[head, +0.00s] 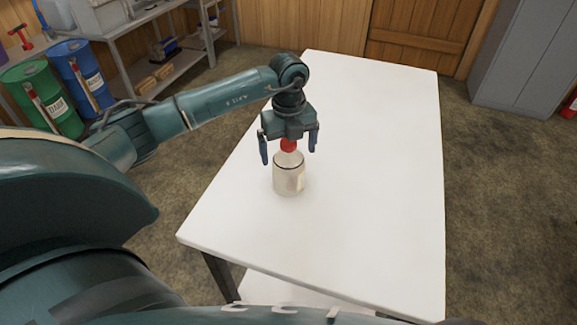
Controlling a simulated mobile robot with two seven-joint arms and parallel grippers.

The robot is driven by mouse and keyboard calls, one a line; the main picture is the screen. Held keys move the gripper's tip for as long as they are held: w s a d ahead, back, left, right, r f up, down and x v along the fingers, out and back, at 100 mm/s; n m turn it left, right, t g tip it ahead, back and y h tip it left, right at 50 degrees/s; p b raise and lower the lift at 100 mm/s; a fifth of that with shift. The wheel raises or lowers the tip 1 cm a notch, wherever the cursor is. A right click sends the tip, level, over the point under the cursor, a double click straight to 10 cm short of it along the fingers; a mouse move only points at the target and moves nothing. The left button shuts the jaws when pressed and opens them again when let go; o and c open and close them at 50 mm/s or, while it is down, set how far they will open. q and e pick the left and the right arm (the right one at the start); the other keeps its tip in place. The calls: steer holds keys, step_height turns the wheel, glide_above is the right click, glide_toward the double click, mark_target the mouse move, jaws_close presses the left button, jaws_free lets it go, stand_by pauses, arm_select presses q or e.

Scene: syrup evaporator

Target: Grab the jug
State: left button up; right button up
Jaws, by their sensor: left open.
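The jug (289,178) is a pale, translucent container with a red cap (288,145). It stands upright on the white table (370,180), left of the table's middle. My left gripper (288,152) points down right above the jug. Its two fingers are spread apart, one on each side of the red cap, and seem not to touch it. The lower body of the jug is below the fingertips. My right gripper is not in the head view.
The rest of the white tabletop is clear. A green barrel (38,95) and a blue barrel (80,85) stand at the far left beside a metal shelf (175,75). A grey cabinet (530,60) stands at the back right. Brown floor surrounds the table.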

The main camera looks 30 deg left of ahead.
arm_select(q)
steer(key=shift+f, duration=0.55)
steer(key=c, duration=1.3)
